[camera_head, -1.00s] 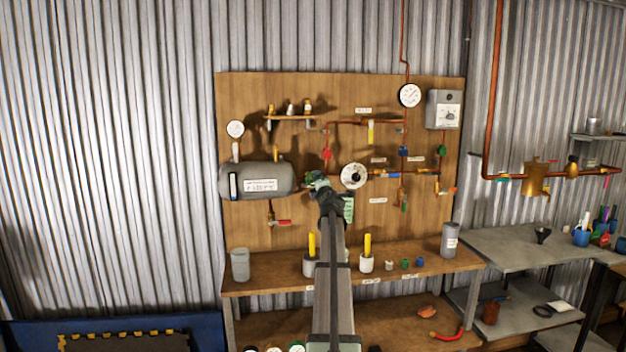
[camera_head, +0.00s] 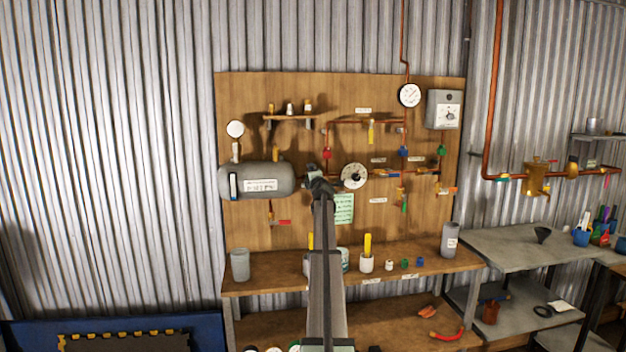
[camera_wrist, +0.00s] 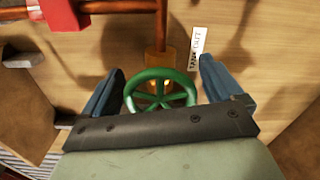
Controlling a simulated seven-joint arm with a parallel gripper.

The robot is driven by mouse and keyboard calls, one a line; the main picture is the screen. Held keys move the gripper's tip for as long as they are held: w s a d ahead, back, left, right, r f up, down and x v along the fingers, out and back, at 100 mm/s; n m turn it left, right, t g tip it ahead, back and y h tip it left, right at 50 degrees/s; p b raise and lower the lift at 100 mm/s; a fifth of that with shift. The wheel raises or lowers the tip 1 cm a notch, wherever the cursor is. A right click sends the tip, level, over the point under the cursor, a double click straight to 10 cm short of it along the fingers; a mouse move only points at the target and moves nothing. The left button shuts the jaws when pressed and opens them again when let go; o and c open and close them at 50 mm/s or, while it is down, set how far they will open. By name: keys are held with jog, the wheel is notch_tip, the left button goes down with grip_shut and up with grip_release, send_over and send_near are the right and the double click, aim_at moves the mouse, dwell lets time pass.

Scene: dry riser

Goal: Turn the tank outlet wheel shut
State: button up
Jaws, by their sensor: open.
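The green tank outlet wheel (camera_wrist: 160,75) has a round rim and spokes and sits on a brass valve body (camera_wrist: 160,62) in the wrist view. A white label (camera_wrist: 198,48) beside it appears to read "TANK OUT". My gripper (camera_wrist: 162,68) is open, with one blue-grey finger on each side of the wheel. I cannot tell whether either finger touches the rim. In the head view my gripper (camera_head: 316,173) is at the board, just right of the grey tank (camera_head: 258,180), and hides the wheel.
A white dial (camera_head: 353,176) is close to the right of my gripper. A red part (camera_wrist: 62,14) and copper pipe lie near the upper left in the wrist view. A pale green sheet (camera_head: 344,208) hangs below. A shelf (camera_head: 440,266) with cups runs under the board.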

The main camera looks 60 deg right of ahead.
jog(key=c, duration=1)
jog(key=shift+o, duration=0.2)
jog(key=m, duration=0.3)
jog(key=shift+m, duration=2.4)
jog(key=o, duration=1)
jog(key=shift+c, duration=0.2)
